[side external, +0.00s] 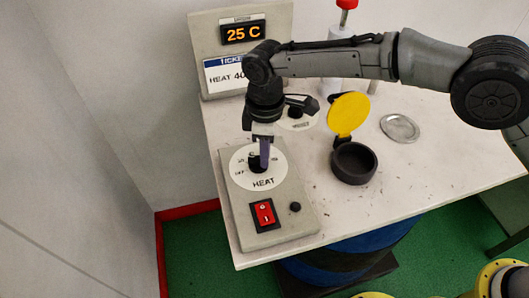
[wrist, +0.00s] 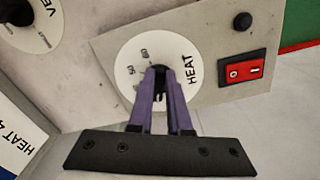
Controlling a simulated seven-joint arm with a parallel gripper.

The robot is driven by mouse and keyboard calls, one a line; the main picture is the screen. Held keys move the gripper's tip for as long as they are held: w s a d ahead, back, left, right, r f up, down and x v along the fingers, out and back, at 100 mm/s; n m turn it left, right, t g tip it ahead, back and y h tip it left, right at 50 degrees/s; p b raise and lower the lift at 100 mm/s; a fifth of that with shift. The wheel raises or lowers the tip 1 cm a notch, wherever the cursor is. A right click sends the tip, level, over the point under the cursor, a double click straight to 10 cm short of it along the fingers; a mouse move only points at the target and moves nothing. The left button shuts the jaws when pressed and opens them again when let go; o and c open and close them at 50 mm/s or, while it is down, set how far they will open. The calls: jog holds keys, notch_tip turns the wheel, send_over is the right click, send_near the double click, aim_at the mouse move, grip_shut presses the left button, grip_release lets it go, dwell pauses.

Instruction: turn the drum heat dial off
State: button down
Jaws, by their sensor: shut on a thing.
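The drum heat dial (side external: 240,178) is a white disc marked HEAT on a grey control panel. Its dark knob (side external: 256,167) stands at the middle of the disc. In the wrist view the dial (wrist: 125,62) shows the numbers 50 and 60 and the word HEAT. My gripper (side external: 264,158) points down over the dial, with its purple fingers closed on the knob. In the wrist view the fingers (wrist: 160,75) hide most of the knob, so I cannot tell where it points.
A red rocker switch (side external: 264,213) and a small black button (side external: 295,207) sit on the panel. A display (side external: 243,33) reads 25 C above a ticket (side external: 225,75) reading HEAT and a partly hidden number. A dark round mould (side external: 354,166) with a yellow flap (side external: 348,112) stands right, near a metal disc (side external: 400,128).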

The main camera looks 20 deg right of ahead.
jog(key=n, duration=0.3)
jog(key=w+n, duration=0.1)
jog(key=n, duration=0.2)
jog(key=shift+r, duration=0.1)
jog(key=shift+n, duration=0.3)
dwell(0.3)
jog(key=c, duration=0.9)
grip_release()
jog(key=shift+o, duration=0.2)
notch_tip(320, 180, up, 14)
